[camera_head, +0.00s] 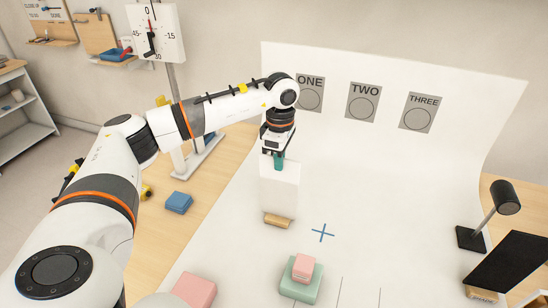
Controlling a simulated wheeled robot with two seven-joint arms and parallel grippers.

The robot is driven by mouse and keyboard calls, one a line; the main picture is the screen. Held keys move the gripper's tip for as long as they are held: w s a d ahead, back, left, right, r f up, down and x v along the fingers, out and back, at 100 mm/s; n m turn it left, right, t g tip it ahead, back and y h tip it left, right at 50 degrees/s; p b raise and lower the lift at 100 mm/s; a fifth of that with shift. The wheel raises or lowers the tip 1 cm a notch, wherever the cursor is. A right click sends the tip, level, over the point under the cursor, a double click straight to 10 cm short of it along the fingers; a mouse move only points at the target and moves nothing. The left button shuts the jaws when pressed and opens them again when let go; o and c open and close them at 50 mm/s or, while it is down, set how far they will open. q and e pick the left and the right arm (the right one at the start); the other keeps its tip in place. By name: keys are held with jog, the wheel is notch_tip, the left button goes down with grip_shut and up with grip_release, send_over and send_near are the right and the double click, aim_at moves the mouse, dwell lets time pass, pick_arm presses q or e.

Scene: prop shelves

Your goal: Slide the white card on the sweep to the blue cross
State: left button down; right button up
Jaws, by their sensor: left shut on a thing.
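The white card (279,188) stands upright on the white sweep (232,235), with a wooden foot (278,220) at its bottom edge. My left gripper (279,158) points down at the card's top edge and is shut on it. A teal piece shows at the fingertips; I cannot tell whether it belongs to the card or the gripper. The blue cross (322,233) is marked on the sweep, to the right of the card's foot and slightly nearer to me. The card is apart from the cross. My right gripper is not in view.
A pink block on a green block (301,288) stands nearer than the cross. Another pink block (194,290) lies at the front left. A black lamp (490,215) and a dark panel (506,262) stand at the right. The sweep between card and cross is clear.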

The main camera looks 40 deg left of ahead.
pick_arm(q)
jog(key=w+d, duration=0.4)
jog(key=d, duration=0.9)
jog(key=shift+w+d, duration=0.15)
jog(key=shift+d, duration=0.1)
dwell(1.4)
jog(key=shift+f+b, duration=0.2)
jog(key=shift+b, duration=0.15)
dwell(0.4)
jog(key=c, duration=1.5)
grip_release()
jog(key=shift+r, duration=0.1)
